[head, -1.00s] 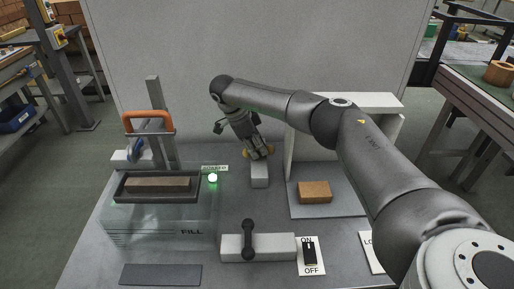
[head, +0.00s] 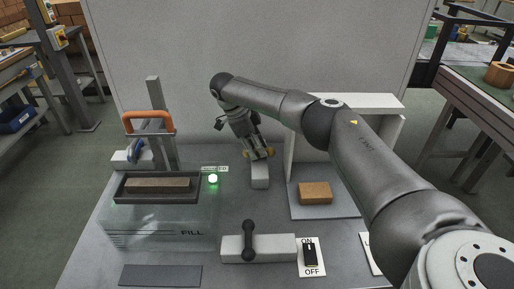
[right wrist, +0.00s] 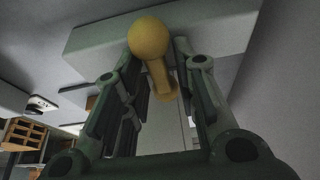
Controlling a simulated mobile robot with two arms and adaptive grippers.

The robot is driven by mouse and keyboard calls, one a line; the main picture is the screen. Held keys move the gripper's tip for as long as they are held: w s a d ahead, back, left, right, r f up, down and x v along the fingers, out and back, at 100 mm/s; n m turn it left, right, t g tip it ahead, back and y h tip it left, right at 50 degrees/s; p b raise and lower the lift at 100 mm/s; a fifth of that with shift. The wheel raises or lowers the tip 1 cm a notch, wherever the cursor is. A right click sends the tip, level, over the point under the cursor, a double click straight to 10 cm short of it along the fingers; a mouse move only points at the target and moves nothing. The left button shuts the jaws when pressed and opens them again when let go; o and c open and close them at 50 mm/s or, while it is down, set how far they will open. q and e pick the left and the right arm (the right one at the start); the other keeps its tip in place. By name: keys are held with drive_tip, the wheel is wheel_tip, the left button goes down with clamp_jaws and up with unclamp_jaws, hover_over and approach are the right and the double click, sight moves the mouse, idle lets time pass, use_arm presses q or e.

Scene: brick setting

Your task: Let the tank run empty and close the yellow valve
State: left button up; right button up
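The yellow valve (head: 270,153) sits on a small white block (head: 260,180) at the back middle of the bench. My right gripper (head: 260,152) is at the valve from above. In the right wrist view, the valve's yellow knob and stem (right wrist: 150,40) lie between the two fingers (right wrist: 158,75), which stand apart with gaps showing beside the stem. The clear tank (head: 150,225), marked FILL, stands at the left; its water level is hard to make out. A green light (head: 213,178) glows beside it. My left gripper is not in view.
A dark tray (head: 124,188) with a long brown block lies over the tank. A black lever (head: 248,240) on a white block and an ON/OFF switch (head: 310,255) are in front. A brick (head: 315,193) lies on a grey plate at right. A white frame stands behind it.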

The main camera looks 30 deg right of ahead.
drive_tip(key=shift+o, duration=0.2)
drive_tip(key=v, duration=1.2)
